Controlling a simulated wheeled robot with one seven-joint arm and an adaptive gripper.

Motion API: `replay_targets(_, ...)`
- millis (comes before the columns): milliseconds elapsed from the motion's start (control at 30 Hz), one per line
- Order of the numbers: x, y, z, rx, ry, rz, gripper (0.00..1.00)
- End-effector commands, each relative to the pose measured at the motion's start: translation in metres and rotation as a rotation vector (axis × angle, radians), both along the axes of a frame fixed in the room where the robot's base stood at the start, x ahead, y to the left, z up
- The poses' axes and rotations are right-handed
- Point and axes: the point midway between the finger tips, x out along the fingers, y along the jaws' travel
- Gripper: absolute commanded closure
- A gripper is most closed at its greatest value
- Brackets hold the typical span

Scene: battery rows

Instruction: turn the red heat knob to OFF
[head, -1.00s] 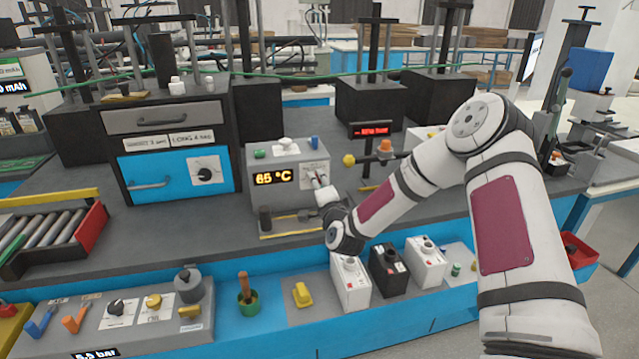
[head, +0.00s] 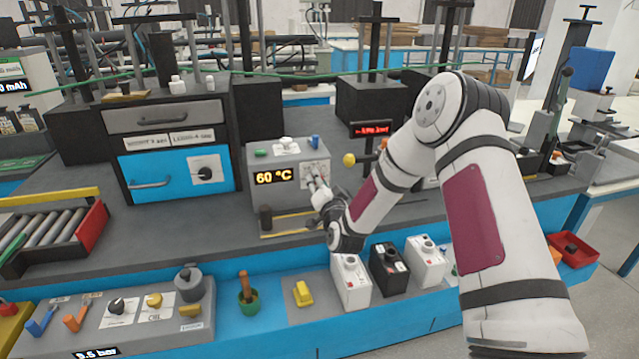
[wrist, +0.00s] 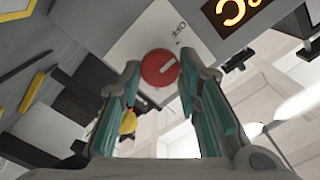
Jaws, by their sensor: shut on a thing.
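The red heat knob (wrist: 159,68) shows in the wrist view as a round red disc with a pale pointer line, on a white label plate of the grey heater box (head: 262,200). My gripper (wrist: 159,80) has its two fingers on either side of the knob and is shut on it. In the head view my gripper (head: 318,187) reaches the right part of the box's front face, and the knob is hidden behind it. The display (head: 277,177) on the box reads 60 °C. The label wording is mostly unreadable.
Green, white and blue small parts sit on top of the box. A yellow ball (head: 349,160) stands just right of it. A black rig with a blue drawer (head: 178,172) is to the left. White and black battery boxes (head: 350,282) stand below my wrist.

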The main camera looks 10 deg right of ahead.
Motion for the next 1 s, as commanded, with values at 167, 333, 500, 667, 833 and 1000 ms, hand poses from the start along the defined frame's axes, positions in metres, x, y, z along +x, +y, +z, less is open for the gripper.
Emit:
replay_targets(167, 0.001, 0.0, 0.001, -0.004, -0.002, 0.001, 0.97)
replay_targets(333, 0.001, 0.001, 0.001, -0.004, -0.002, 0.001, 0.97)
replay_targets(500, 0.0, 0.0, 0.001, -0.003, -0.002, 0.001, 0.5)
replay_targets(667, 0.0, 0.0, 0.0, -0.002, -0.001, 0.001, 0.5)
replay_targets(833, -0.005, 0.0, 0.0, -0.002, 0.001, 0.001, 0.5)
replay_targets(1000, -0.029, 0.0, -0.001, -0.003, 0.003, 0.001, 0.5)
